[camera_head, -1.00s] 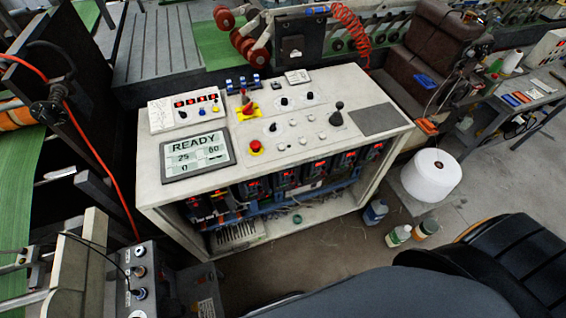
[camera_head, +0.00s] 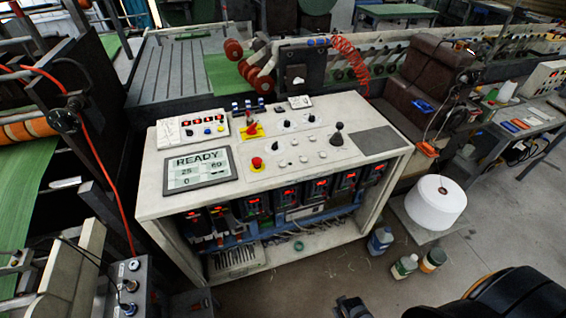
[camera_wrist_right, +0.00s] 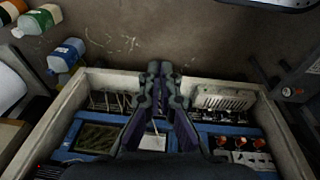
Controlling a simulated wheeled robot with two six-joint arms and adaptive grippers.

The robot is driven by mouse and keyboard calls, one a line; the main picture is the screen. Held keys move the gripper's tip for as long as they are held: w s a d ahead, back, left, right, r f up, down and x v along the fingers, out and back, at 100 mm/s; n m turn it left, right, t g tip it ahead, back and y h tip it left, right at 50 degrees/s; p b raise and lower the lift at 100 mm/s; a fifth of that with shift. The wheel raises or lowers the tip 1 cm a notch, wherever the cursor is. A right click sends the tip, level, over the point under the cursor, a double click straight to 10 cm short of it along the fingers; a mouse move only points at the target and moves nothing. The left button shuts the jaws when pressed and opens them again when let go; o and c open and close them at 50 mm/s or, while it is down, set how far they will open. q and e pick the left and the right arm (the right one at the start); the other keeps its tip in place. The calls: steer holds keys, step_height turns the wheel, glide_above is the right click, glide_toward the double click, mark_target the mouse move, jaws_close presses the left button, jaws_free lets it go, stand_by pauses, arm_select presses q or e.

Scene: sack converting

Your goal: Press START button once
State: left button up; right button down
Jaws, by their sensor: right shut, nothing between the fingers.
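The control console (camera_head: 290,112) stands in the middle of the head view, its screen (camera_head: 200,168) reading READY. No START label is legible. My right gripper (camera_wrist_right: 160,68) is shut and empty in the wrist view, in front of the console's open lower bay. In the head view, a dark part of it (camera_head: 352,306) seems to show at the bottom edge. My left gripper is not in view.
A white spool (camera_head: 435,201) and several bottles (camera_head: 404,266) stand on the right of the console. A smaller control box (camera_head: 128,285) is at lower left. A red cable (camera_head: 98,155) hangs along the left. Bare floor (camera_head: 340,272) lies in front of the console.

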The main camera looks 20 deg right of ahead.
steer(key=w+a+r+t+p, duration=0.1)
steer(key=w+r+p, duration=0.25)
steer(key=r, duration=1.05)
steer(key=w+a+r+n+p, duration=0.15)
steer(key=w+r, duration=0.25)
steer(key=r, duration=1)
steer(key=w+a+r+t+p, duration=0.1)
steer(key=w+r+p, duration=0.25)
steer(key=r, duration=1.15)
steer(key=w+a+r+n+t+y, duration=0.1)
steer(key=w+n, duration=0.3)
steer(key=w, duration=1.3)
steer(key=w+a+r+n+t+y, duration=0.2)
steer(key=w+n+t, duration=0.2)
steer(key=w, duration=1.3)
steer(key=shift+w+a+r+n+b, duration=0.25)
steer(key=shift+r+n+b, duration=0.1)
steer(key=shift+n, duration=0.4)
steer(key=shift+f, duration=0.15)
